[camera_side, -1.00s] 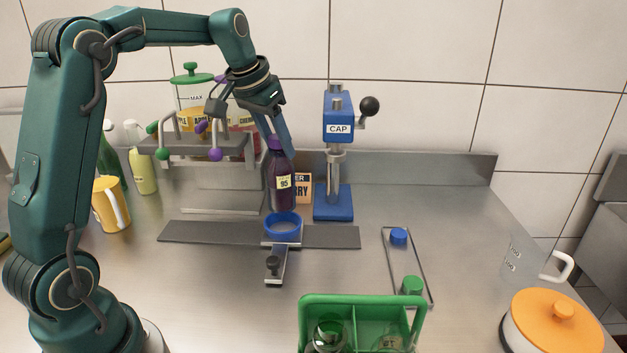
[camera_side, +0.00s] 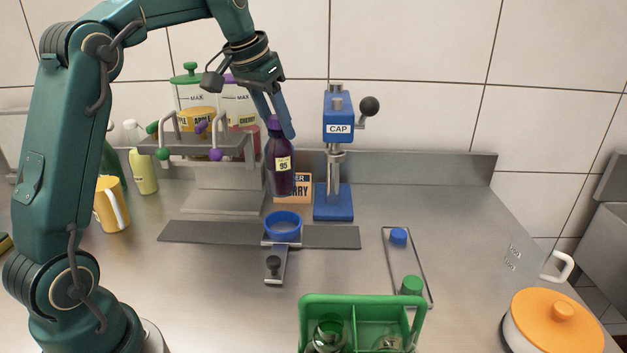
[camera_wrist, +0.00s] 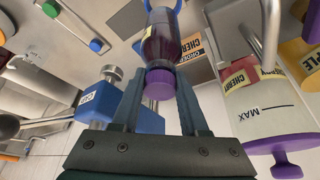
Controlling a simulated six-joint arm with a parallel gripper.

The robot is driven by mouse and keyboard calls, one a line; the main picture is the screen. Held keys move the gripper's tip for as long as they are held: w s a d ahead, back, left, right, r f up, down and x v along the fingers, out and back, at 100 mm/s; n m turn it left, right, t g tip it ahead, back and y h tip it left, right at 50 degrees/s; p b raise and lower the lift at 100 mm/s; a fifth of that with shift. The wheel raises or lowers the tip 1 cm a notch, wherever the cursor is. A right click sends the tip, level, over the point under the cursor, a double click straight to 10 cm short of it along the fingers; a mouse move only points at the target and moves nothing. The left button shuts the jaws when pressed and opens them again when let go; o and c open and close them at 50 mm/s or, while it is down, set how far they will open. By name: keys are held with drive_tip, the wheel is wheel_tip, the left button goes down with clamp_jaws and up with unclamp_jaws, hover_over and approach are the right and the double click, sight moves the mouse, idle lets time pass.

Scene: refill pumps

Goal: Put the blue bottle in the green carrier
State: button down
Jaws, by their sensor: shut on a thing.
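My gripper (camera_side: 277,122) is shut on a dark purple bottle (camera_side: 281,168) with a purple cap and a label reading 95. It holds the bottle nearly upright by the cap end, above the counter and behind the blue ring. The wrist view shows the same bottle (camera_wrist: 161,42) with its cap between my fingers (camera_wrist: 158,85). The green carrier (camera_side: 365,299) stands at the front, cut off by the picture's lower edge. Glass bottles sit in its left (camera_side: 328,336) and right (camera_side: 388,343) compartments. I see no plainly blue bottle.
The blue ring holder (camera_side: 282,232) sits on a grey strip. A blue CAP press (camera_side: 338,120) stands right of the bottle, and a dispenser rack (camera_side: 200,146) left. A wire tray (camera_side: 391,260) with blue and green caps lies right. An orange-lidded pot (camera_side: 555,318) stands front right.

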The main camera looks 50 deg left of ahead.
drive_tip(key=shift+d+f, duration=0.2)
drive_tip(key=shift+f, duration=0.05)
drive_tip(key=s+d+f+m+h, duration=0.1)
drive_tip(key=s+d+m, duration=0.2)
drive_tip(key=d, duration=0.5)
drive_tip(key=s+d+f+m+h, duration=0.1)
drive_tip(key=s+d+f+m, duration=0.1)
drive_tip(key=d, duration=0.6)
drive_tip(key=s+d+f+m+g+h, duration=0.1)
drive_tip(key=s+d+m, duration=0.3)
drive_tip(key=d, duration=0.4)
drive_tip(key=shift+s+f, duration=0.45)
drive_tip(key=shift+s, duration=0.4)
drive_tip(key=shift+f, duration=0.1)
drive_tip(key=shift+f, duration=1.4)
